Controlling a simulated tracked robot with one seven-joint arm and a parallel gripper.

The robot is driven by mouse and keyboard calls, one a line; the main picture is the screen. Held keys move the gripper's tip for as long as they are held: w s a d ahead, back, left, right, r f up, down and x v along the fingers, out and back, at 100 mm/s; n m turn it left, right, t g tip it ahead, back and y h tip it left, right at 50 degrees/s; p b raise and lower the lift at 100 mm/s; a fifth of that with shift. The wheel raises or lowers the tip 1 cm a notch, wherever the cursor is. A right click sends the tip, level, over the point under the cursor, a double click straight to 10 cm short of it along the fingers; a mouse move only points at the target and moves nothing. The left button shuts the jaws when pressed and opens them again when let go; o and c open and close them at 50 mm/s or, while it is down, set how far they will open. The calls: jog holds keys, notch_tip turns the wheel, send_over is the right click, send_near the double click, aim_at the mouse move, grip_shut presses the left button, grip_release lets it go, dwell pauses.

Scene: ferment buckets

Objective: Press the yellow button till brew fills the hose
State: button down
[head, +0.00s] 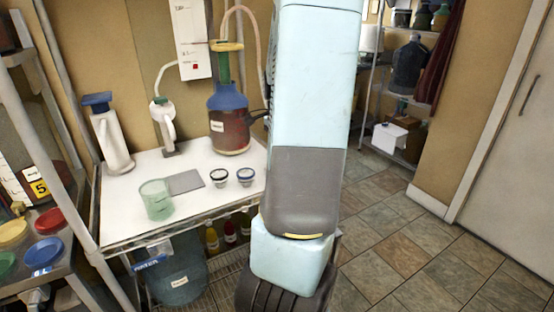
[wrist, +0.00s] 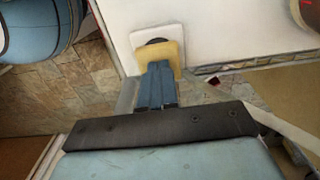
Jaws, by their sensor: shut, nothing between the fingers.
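In the wrist view my gripper (wrist: 157,72) has its blue fingers together, with nothing held between them. A yellow rounded block (wrist: 173,55), which looks like the button, is right at the fingertips. A bottle of red-brown brew (head: 230,130) with a blue shoulder and a yellow-topped pump (head: 226,46) stands on the white table (head: 125,205). A pale hose (head: 262,45) rises beside it.
On the table are a green cup (head: 156,200), a grey plate (head: 185,181), two small jars (head: 219,177) and a white-handled bottle (head: 112,135). A white gauge panel (head: 192,40) hangs on the wall. Tiled floor (head: 400,250) is clear at the right.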

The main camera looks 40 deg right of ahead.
jog(key=shift+f, duration=0.8)
jog(key=shift+r, duration=1.45)
jog(key=shift+f, duration=0.2)
